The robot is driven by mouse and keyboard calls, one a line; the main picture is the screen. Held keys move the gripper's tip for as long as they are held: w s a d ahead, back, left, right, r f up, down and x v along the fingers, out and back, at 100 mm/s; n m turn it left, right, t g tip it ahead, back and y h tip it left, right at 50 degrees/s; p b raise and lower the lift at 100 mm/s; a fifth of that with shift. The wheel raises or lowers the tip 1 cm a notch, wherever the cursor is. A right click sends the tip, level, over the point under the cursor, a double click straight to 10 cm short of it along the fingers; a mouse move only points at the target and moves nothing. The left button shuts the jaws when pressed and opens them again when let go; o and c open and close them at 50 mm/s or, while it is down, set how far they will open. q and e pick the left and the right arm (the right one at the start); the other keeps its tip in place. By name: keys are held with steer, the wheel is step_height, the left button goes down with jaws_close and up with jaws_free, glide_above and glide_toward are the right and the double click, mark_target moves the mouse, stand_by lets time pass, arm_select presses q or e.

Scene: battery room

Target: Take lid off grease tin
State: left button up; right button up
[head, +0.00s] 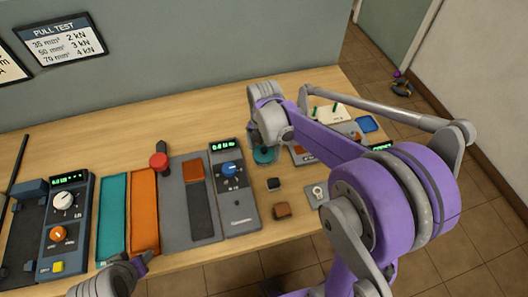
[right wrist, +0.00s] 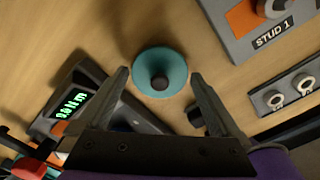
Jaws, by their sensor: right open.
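The grease tin seems to be the round teal thing (right wrist: 160,72) with a dark knob at its middle, seen from above in the right wrist view. In the head view only part of its teal top (head: 264,156) shows, as my right gripper (head: 268,143) covers the rest. My right gripper is open, its two fingers (right wrist: 159,77) apart on either side of the tin's near part in the wrist view, with nothing held. Whether they touch it I cannot tell. My left gripper (head: 128,272) is at the bottom left of the head view, its jaws unclear.
A meter with a blue knob (head: 231,190) stands left of the tin. A small dark block (head: 273,184) and a brown block (head: 282,211) lie nearer. A grey plate with studs (right wrist: 285,92) is to the right in the wrist view. Bare wood lies behind the tin.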

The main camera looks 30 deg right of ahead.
steer(key=c, duration=0.9)
steer(key=shift+r, duration=0.1)
